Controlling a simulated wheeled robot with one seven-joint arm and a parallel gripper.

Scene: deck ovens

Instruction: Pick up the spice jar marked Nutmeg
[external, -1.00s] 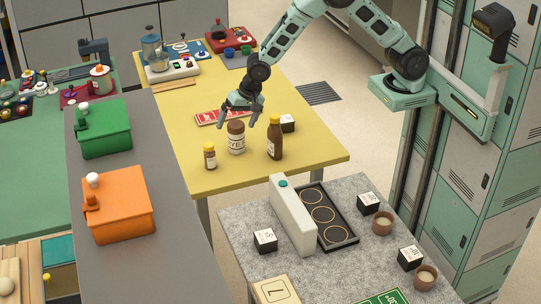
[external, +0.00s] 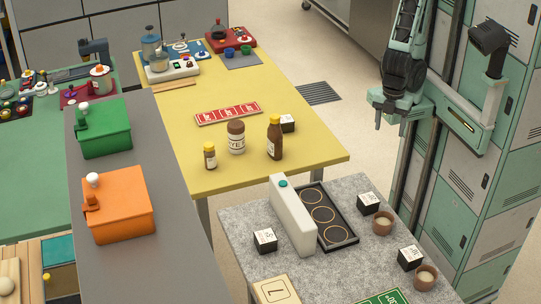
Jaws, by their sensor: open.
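A small brown jar with a yellow cap and pale label (external: 210,157) stands upright on the yellow table (external: 300,160), near its front edge. Its label is too small to read, so I cannot tell if it says Nutmeg. To its right stand a wider jar with a brown cap and large letters that seem to start with YE (external: 236,138) and a taller brown bottle with a yellow cap (external: 274,140). My gripper (external: 390,122) is open and empty, pointing down at the right beside the lockers, well away from the jars.
A grey speckled table (external: 340,274) in front holds a white upright block (external: 291,216), a dark tray with rings (external: 348,237), cubes and cups. Floor shows between my gripper and the yellow table.

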